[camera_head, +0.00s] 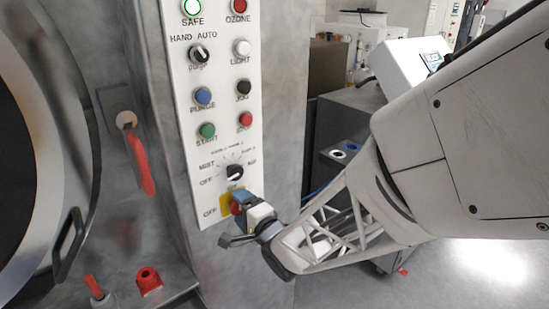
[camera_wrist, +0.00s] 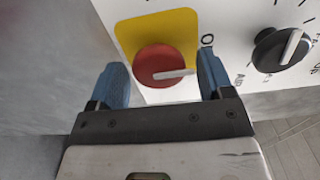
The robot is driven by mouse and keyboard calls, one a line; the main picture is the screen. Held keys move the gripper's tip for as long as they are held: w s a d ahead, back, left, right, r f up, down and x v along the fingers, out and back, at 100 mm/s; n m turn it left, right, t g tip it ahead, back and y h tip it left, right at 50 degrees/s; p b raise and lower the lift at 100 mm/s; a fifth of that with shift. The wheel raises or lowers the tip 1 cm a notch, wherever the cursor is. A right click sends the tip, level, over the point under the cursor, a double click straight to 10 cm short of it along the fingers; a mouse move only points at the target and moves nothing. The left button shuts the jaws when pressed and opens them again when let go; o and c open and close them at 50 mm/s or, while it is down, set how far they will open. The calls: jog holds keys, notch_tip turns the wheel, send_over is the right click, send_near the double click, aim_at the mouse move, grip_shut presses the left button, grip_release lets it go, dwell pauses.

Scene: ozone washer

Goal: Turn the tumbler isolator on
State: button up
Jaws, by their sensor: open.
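The tumbler isolator is a round red knob (camera_wrist: 158,60) with a white pointer bar, on a yellow plate (camera_wrist: 130,33). In the wrist view its bar points right, towards the right finger. In the head view the knob (camera_head: 235,208) shows partly behind my gripper at the bottom of the white panel, with "OFF" printed to its left. My gripper (camera_wrist: 162,82) is open, its blue fingertips on either side of the knob's lower part. A gap shows at the left finger; whether the right finger touches the bar I cannot tell. My gripper (camera_head: 244,202) also shows in the head view.
A black selector knob (camera_head: 235,172) sits just above the isolator; it also shows right of it in the wrist view (camera_wrist: 278,50). Several buttons fill the panel (camera_head: 222,110) higher up. A red lever handle (camera_head: 141,163) hangs left of the panel, beside the round door.

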jog(key=shift+s+d, duration=0.15)
jog(key=v, duration=0.7)
jog(key=shift+s+d, duration=0.2)
dwell(0.5)
